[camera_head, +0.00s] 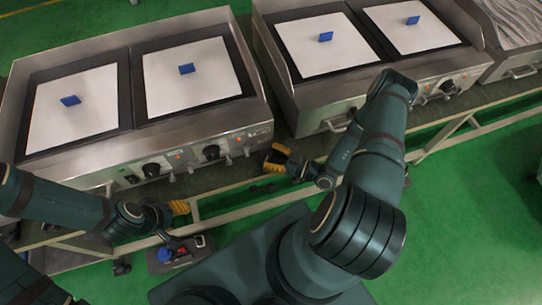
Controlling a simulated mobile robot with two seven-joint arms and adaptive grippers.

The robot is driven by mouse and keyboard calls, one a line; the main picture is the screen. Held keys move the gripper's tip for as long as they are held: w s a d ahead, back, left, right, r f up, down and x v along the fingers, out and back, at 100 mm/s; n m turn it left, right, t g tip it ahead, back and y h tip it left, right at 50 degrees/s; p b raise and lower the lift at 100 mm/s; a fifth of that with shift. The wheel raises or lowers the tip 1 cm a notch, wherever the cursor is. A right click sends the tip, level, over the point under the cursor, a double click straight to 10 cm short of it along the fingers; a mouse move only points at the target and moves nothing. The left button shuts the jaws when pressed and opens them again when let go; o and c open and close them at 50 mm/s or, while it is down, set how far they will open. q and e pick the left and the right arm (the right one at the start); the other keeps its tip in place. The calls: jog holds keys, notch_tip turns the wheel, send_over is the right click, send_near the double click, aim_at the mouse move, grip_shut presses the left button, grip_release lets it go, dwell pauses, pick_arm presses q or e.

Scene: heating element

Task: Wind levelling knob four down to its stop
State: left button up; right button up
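My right gripper (277,158), with yellow fingers, is just off the front right corner of the left griddle unit (190,125). Its fingers look parted, with a dark gap and nothing clear between them. My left gripper (180,207) is below the left unit's front edge; its yellow fingertips are small and partly covered by its own dark body. No numbers are readable, so I cannot tell which is levelling knob four.
A second griddle unit (345,105) stands to the right, partly behind my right arm. Each unit carries white plates with blue blocks (187,69). A pale frame (235,192) runs under the units. A small box (180,254) with a blue button lies near my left gripper. Green floor is open at right.

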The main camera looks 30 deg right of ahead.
jog(key=c, duration=0.3)
jog(key=shift+d+f+n+g+y+b, duration=0.1)
jog(key=shift+n+g+y+b, duration=0.3)
jog(key=shift+n+y+b, duration=0.15)
jog(key=shift+n+g+y+b, duration=0.25)
jog(key=shift+g+y+b, duration=0.1)
jog(key=shift+g+y, duration=0.1)
jog(key=o, duration=1.2)
